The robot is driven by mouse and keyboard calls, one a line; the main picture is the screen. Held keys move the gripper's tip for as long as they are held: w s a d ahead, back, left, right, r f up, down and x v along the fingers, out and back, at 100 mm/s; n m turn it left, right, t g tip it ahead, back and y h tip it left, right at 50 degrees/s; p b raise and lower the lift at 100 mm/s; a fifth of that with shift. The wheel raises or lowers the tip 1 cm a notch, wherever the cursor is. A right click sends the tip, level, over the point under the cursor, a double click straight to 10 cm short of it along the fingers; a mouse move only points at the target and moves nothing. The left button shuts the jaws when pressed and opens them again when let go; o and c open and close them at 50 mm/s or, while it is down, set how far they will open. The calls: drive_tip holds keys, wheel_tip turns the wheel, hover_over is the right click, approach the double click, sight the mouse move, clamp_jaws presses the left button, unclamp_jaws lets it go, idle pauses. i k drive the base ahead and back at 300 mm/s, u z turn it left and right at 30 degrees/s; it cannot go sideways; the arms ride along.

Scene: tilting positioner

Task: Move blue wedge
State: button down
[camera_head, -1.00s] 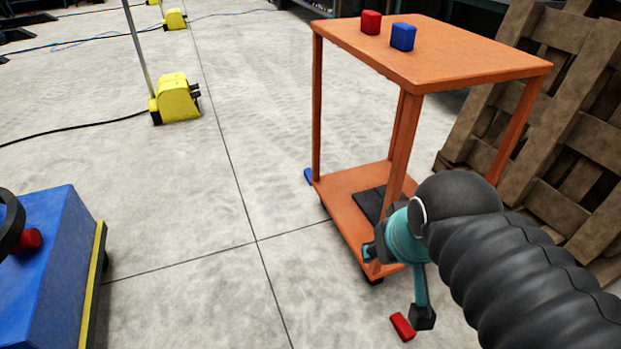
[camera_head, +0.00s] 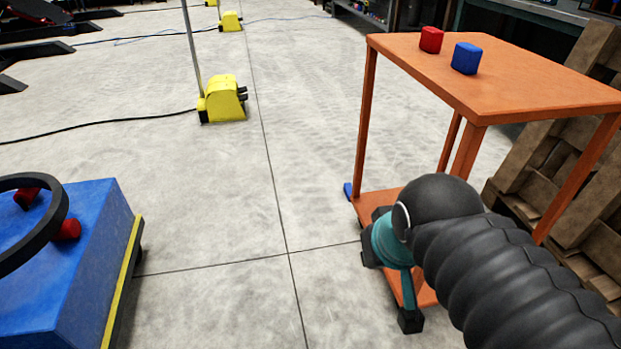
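A small blue block (camera_head: 466,58) sits on the orange cart's top (camera_head: 540,85), right of a red block (camera_head: 431,39). A flat blue piece (camera_head: 348,190) lies low at the cart's left foot, partly hidden by the leg. I cannot tell which blue piece is the wedge. My gripper (camera_head: 388,288), teal with dark tips, is below the cart top and in front of its lower shelf. Its tips look spread apart with nothing between them. The arm hides part of the gripper and most of the shelf.
A blue box-like unit (camera_head: 70,270) with a yellow edge, a black ring (camera_head: 62,205) and red parts stands at left. A yellow floor unit (camera_head: 224,100) with a pole and cable is farther back. Wooden pallets (camera_head: 510,200) lean at right. The middle floor is clear.

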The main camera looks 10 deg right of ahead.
sight(347, 188)
drive_tip(key=u, duration=0.75)
drive_tip(key=i, duration=1.65)
drive_tip(key=z, duration=0.3)
drive_tip(key=i, duration=1.05)
drive_tip(key=z, duration=1.25)
drive_tip(key=i, duration=0.4)
drive_tip(key=z, duration=0.35)
